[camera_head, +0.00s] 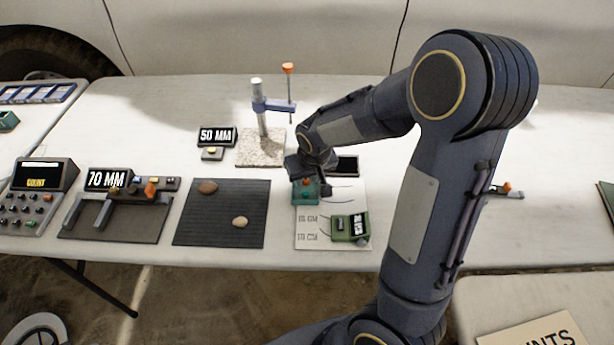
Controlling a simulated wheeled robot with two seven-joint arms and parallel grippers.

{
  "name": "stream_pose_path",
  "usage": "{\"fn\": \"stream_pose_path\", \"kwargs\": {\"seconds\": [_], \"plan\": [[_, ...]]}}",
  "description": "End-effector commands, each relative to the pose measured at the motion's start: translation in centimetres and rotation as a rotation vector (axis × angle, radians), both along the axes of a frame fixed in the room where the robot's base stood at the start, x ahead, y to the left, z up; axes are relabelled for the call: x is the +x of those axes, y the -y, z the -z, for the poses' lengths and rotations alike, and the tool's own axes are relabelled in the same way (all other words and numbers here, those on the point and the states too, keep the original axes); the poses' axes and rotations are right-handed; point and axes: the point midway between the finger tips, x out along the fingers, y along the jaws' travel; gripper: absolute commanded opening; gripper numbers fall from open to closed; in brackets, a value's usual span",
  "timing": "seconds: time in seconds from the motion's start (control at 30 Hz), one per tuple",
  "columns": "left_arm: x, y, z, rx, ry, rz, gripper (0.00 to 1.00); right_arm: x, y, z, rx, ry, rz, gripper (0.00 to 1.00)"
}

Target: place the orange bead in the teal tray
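The teal tray (299,199) is a small square tray on a white printed board in the middle of the table. A small orange spot that looks like the orange bead (307,181) shows at the tray, just below my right gripper (311,182). My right gripper points down over the tray and partly covers it. The fingers are too small and dark to tell whether they are open or shut, or whether they touch the bead. My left gripper is not in view.
The white board (313,242) also carries a green scale (343,228). A dark ribbed mat (217,235) with two stones lies to its left. A stand on a granite base (258,157) rises behind. A caliper device (117,222) and button counter (30,210) are at the left.

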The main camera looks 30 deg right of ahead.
Motion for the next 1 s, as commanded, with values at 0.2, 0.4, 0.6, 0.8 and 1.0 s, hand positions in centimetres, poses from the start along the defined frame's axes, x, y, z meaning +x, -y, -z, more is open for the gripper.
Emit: {"fn": "stream_pose_path", "kwargs": {"seconds": [0.2,0.4,0.6,0.8,1.0], "plan": [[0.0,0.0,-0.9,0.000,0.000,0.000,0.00,-0.8,-0.2,-3.3,0.002,0.006,0.000,0.27],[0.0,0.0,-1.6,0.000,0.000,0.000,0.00,-2.1,-0.4,-7.6,0.002,0.006,-0.002,0.27],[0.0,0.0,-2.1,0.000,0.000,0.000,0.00,-3.1,-0.5,-10.6,0.000,0.003,0.000,0.27],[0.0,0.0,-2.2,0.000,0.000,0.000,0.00,-4.4,-0.6,-12.0,0.027,0.006,0.003,0.27],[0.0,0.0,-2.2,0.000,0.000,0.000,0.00,-11.4,-2.1,-13.7,0.201,0.059,-0.008,0.27]]}}
